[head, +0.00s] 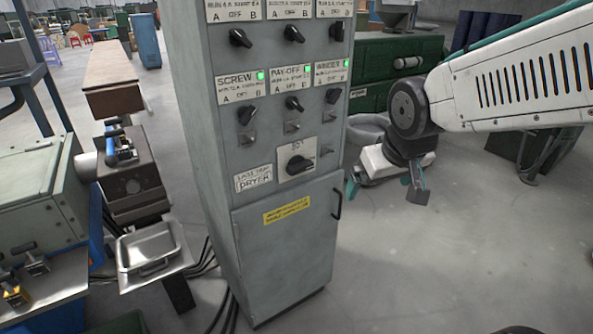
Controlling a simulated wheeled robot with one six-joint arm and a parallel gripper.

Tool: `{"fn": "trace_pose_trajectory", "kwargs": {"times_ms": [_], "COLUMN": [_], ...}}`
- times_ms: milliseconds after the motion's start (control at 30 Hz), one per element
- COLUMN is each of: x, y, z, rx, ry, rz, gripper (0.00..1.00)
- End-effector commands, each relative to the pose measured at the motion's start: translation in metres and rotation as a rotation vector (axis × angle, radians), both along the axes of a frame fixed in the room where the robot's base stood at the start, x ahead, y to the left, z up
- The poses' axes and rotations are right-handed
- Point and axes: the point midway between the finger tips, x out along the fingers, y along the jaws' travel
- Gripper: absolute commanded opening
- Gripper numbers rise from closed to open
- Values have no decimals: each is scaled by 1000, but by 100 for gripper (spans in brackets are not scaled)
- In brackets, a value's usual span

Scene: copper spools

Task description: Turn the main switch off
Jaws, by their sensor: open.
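A grey control cabinet (270,235) stands in the middle of the head view. A large black rotary switch (299,163) sits on a pale plate low on its panel, and I take it for the main switch. Its handle looks roughly level, pointing right; the lettering above it is too small to read. My gripper (353,187) is right of the cabinet, past its right edge and apart from the switch.
Smaller black knobs (294,103) labelled SCREW, PAY-OFF and WINDER sit above, with green lamps lit. A black door handle (337,204) sticks out below. A machine with a metal tray (150,250) stands left, cables behind. The floor (430,270) at right is clear.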

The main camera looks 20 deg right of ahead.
Motion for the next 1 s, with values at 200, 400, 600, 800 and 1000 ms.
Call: {"fn": "trace_pose_trajectory", "kwargs": {"times_ms": [200,400,600,800,1000], "x": [122,205,252,263,260], "y": [-8,-3,12,24,29], "z": [-39,-79,-124,-157,-169], "rx": [-30,-3,85,191,251], "ry": [-274,-534,-791,-994,-1095], "rz": [77,172,262,309,322], "gripper": [100,100,100,100,100]}}
